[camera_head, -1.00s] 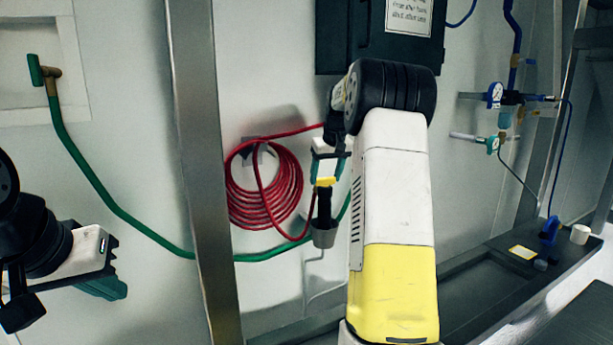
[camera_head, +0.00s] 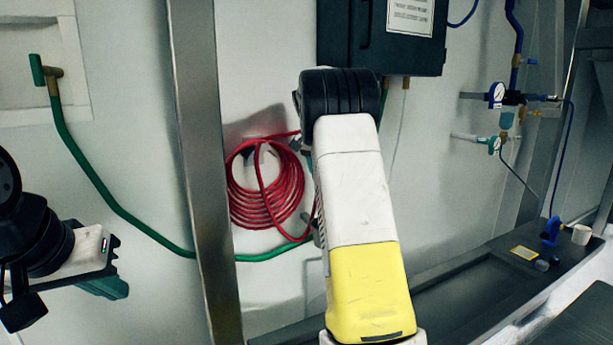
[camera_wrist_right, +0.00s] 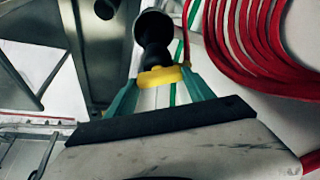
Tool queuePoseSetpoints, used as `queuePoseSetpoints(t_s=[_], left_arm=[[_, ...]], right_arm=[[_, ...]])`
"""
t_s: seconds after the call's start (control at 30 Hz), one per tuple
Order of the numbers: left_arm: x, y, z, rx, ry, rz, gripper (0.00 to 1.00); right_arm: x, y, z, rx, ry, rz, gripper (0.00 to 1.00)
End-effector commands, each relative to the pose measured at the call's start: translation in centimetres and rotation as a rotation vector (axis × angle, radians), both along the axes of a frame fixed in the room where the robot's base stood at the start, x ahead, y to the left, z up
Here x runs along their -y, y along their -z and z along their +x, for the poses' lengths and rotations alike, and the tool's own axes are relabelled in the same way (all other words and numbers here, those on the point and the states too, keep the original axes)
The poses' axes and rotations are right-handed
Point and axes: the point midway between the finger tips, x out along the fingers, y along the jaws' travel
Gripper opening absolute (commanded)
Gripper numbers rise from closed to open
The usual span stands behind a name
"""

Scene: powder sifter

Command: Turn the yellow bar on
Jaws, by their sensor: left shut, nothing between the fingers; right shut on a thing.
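My right gripper (camera_wrist_right: 160,92) shows in the right wrist view with its teal fingers closed on a black tool (camera_wrist_right: 155,58). The tool has a yellow collar (camera_wrist_right: 160,77) between the fingertips and a dark round cup (camera_wrist_right: 153,24) at its far end. In the head view my right forearm hides this gripper and most of the tool. My left gripper (camera_head: 104,288) is at the lower left of the head view, shut and empty, apart from everything. I cannot tell which thing is the yellow bar.
A coiled red hose (camera_head: 262,190) hangs on the wall, also close to the tool in the wrist view (camera_wrist_right: 250,45). A green hose (camera_head: 110,200) runs below it. A metal post (camera_head: 205,170) stands between my arms. Gauges (camera_head: 496,95) and a dark bench (camera_head: 470,285) are right.

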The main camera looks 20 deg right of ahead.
Motion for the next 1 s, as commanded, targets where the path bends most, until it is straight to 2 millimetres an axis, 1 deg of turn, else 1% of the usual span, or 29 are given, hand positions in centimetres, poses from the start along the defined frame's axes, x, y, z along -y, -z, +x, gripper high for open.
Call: queuePoseSetpoints(t_s=[0.2,0.4,1.0], left_arm=[[0.00,0.00,0.00,0.000,0.000,0.000,0.00],[0.00,0.00,0.00,0.000,0.000,0.000,0.00],[0.00,0.00,0.00,0.000,0.000,0.000,0.00]], right_arm=[[-0.10,-0.01,0.20,0.000,0.195,-0.002,0.21],[-0.06,-0.01,0.19,0.000,0.309,-0.001,0.21],[-0.05,0.01,0.15,-0.001,0.312,0.000,0.21]])
